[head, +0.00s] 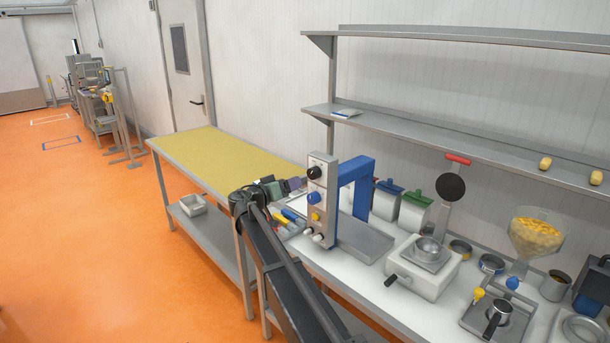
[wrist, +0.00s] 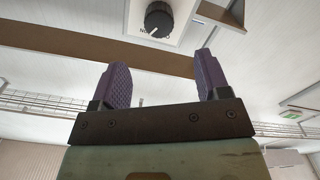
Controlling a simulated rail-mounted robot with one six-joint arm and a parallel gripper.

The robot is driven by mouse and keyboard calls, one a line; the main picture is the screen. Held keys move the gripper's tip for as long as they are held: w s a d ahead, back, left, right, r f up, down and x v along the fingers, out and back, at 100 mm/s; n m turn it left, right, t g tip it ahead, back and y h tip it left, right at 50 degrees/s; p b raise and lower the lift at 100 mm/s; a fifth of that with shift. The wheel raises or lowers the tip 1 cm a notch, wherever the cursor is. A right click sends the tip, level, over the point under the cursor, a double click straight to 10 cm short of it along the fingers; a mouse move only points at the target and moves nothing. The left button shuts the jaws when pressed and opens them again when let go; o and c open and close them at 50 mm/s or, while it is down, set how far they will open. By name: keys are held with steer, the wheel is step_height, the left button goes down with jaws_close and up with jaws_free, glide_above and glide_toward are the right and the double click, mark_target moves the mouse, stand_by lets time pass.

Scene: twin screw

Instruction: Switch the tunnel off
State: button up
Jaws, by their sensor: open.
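The tunnel (head: 357,170) is a blue arch on the white bench with a grey control panel (head: 322,205) on its left side. A black knob (head: 314,172) is at the top of the panel, with a blue knob, a yellow knob and white knobs below. My gripper (head: 292,184) is just left of the panel near the black knob's height. In the wrist view my gripper (wrist: 160,62) is open and empty, its two purple fingers spread. The black knob (wrist: 158,20) shows beyond the fingertips, roughly centred between them and apart from them. Its printed label is only partly legible.
A yellow-topped table (head: 230,160) stands left of the bench. Coloured items (head: 290,218) lie below my gripper. Blue and green-lidded containers (head: 414,212), a white device (head: 423,268) and a hopper (head: 536,235) stand to the right. Shelves (head: 440,135) hang above.

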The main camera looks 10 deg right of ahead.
mark_target(311, 175)
steer(key=x, duration=1)
steer(key=shift+d, duration=0.15)
steer(key=c, duration=0.9)
